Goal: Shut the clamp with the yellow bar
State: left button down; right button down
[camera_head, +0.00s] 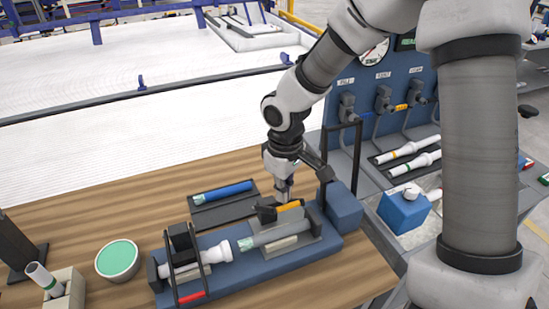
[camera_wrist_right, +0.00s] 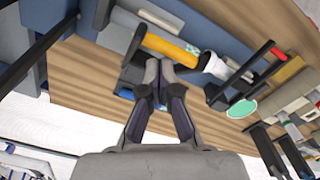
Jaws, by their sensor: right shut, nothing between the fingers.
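The yellow bar (camera_head: 290,206) lies on the far side of the grey pipe (camera_head: 275,234), by a dark block, on the blue fixture (camera_head: 330,248). It looks large in the right wrist view (camera_wrist_right: 172,48). The red bar (camera_head: 191,296) of the other clamp is at the fixture's near side, with dark arms across the white pipe (camera_head: 215,253). My right gripper (camera_head: 284,198) points down just behind the yellow bar. Its fingertips (camera_wrist_right: 159,72) are together and empty, close beside the bar; I cannot tell whether they touch it. My left gripper is not in view.
A blue pipe (camera_head: 222,192) lies in a dark tray (camera_head: 226,212) behind the fixture. A blue block (camera_head: 341,206) is at the fixture's right end.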

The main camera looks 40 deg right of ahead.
jog(key=shift+s+a+f+b, duration=0.25)
jog(key=shift+s+f+b, duration=0.35)
jog(key=shift+s, duration=0.3)
jog(key=shift+f, duration=0.15)
jog(key=shift+s+a+f+b, duration=0.2)
jog(key=shift+s+f+b, duration=0.55)
jog(key=shift+s+b, duration=0.1)
jog(key=shift+s+a+f+b, duration=0.15)
jog(key=shift+s+f+b, duration=0.6)
jog(key=shift+f+b, duration=0.3)
